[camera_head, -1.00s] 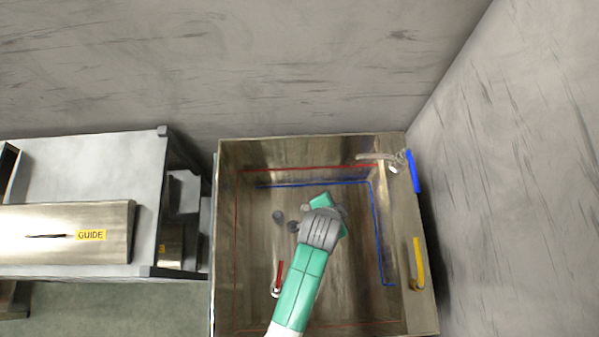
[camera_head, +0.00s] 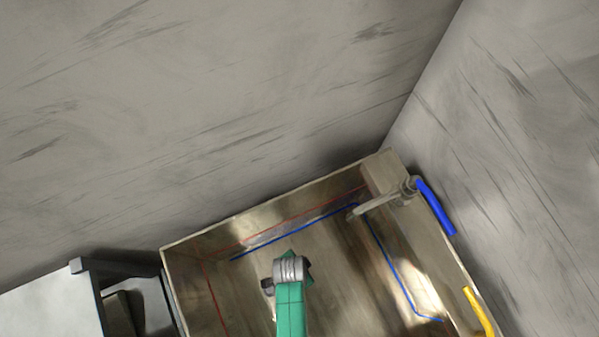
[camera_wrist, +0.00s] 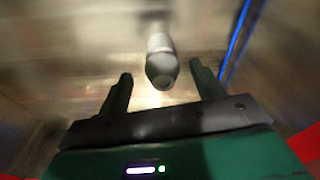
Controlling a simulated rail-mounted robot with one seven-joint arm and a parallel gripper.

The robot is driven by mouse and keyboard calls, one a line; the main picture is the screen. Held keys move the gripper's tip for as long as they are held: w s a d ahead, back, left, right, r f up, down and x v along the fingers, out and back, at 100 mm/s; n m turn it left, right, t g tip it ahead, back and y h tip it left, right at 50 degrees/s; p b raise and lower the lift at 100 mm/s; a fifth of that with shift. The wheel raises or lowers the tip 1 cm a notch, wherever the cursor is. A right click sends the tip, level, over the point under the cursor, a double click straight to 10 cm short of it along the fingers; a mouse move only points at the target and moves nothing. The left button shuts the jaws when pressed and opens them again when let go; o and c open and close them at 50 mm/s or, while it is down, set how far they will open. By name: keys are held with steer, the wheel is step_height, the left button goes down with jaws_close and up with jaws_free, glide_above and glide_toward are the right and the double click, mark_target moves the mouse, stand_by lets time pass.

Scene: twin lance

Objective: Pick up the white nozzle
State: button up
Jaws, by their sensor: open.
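A pale grey-white nozzle (camera_wrist: 161,62), rounded at its near end, shows in the wrist view at the top middle. It lies between and beyond the two dark green fingers of my gripper (camera_wrist: 160,76). The fingers are spread and a gap shows on each side of the nozzle, so nothing is held. The wrist view is blurred, so I cannot tell how far the nozzle is from the fingertips. In the head view my green arm reaches into the metal basin, and it hides the fingers. I cannot make out this nozzle there.
The metal basin (camera_head: 335,260) has walls on all visible sides and red and blue lines inside. A grey spout (camera_head: 378,204) with a blue handle (camera_head: 435,207) sits at its far right corner. A yellow handle (camera_head: 479,311) is on the right rim. A shelf (camera_head: 50,300) stands left.

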steer(key=f+b, duration=0.2)
steer(key=f, duration=0.1)
steer(key=f+b, duration=0.1)
steer(key=f, duration=0.1)
steer(key=shift+w+d, duration=0.25)
steer(key=shift+w, duration=0.1)
steer(key=shift+c, duration=0.5)
steer(key=c, duration=1.1)
steer(key=shift+o, duration=0.2)
steer(key=shift+r, duration=0.1)
step_height(320, 180, up, 4)
steer(key=p, duration=0.3)
steer(key=shift+r, duration=0.1)
steer(key=s+d+p, duration=0.1)
steer(key=s+d, duration=0.1)
steer(key=s, duration=0.5)
steer(key=s+d+p, duration=0.2)
steer(key=s, duration=0.6)
steer(key=shift+s+d+r, duration=0.15)
steer(key=shift+d+r, duration=0.15)
steer(key=shift+r, duration=0.05)
